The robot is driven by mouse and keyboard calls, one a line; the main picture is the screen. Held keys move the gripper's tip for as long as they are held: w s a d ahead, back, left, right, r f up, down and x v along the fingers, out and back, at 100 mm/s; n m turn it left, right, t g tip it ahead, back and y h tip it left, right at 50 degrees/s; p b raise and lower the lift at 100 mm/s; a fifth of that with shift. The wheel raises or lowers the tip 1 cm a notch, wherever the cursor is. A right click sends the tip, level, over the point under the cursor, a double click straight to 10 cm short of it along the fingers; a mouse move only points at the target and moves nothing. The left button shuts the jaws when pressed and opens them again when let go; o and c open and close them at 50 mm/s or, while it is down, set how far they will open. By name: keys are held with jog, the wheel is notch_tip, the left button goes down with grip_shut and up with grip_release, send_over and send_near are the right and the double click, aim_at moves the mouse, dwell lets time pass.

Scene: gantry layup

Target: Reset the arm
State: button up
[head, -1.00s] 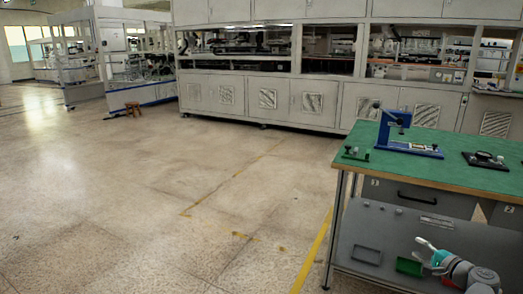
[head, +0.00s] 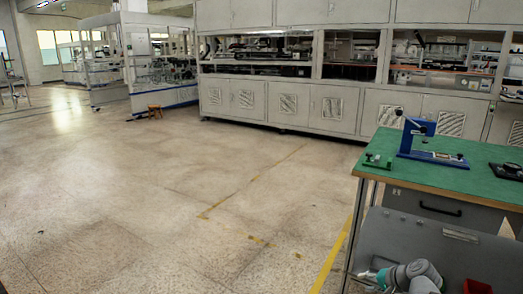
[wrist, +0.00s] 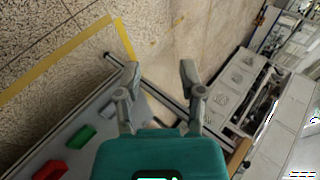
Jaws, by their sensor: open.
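My gripper (wrist: 160,78) shows in the wrist view with its two grey fingers spread apart and nothing between them. Beyond the fingers are a table leg and the speckled floor. In the head view my arm (head: 410,275) is at the lower right, in front of the grey panel below the green-topped workbench (head: 480,187). The gripper's fingertips are hard to make out there.
A blue press-like fixture (head: 425,150) and a small green fixture (head: 377,161) stand on the workbench. A green bin (wrist: 82,135) and a red bin (wrist: 50,170) sit by the grey panel. The floor to the left is clear, with yellow lines (head: 335,255).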

jog(key=s+a+f+n+g+h, duration=0.3)
jog(key=a+n+g, duration=0.1)
jog(key=a, duration=0.4)
jog(key=s+a+f+n+g+h, duration=0.3)
jog(key=s+a+n, duration=0.1)
jog(key=a, duration=0.4)
notch_tip(320, 180, up, 36)
jog(key=p, duration=3.6)
jog(key=shift+d+r, duration=0.25)
